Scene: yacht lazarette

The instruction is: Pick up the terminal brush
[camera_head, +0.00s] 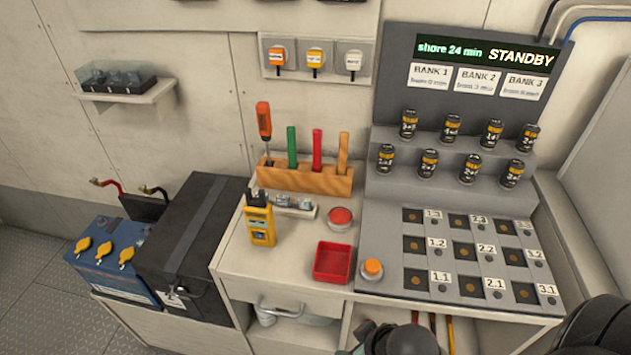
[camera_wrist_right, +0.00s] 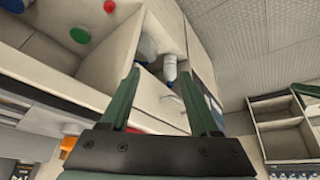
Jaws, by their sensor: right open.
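A wooden rack (camera_head: 305,180) stands at the back left of the worktop. It holds an orange-handled screwdriver (camera_head: 263,122) and upright tools with a green handle (camera_head: 292,147), a red handle (camera_head: 317,148) and a plain wooden handle (camera_head: 342,153). Their lower ends are hidden in the rack, so I cannot tell which is the terminal brush. My right gripper (camera_wrist_right: 160,70) is open and empty, its dark green fingers apart in the right wrist view. In the head view, dark parts of my right arm show at the bottom, below the worktop's front edge. My left gripper is out of view.
A yellow meter (camera_head: 260,222), a red tray (camera_head: 332,262) and red and orange buttons occupy the worktop. A grey stepped stand (camera_head: 450,190) with several batteries is on the right. A black box (camera_head: 190,235) and blue battery (camera_head: 112,250) stand left. An open shelf lies below.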

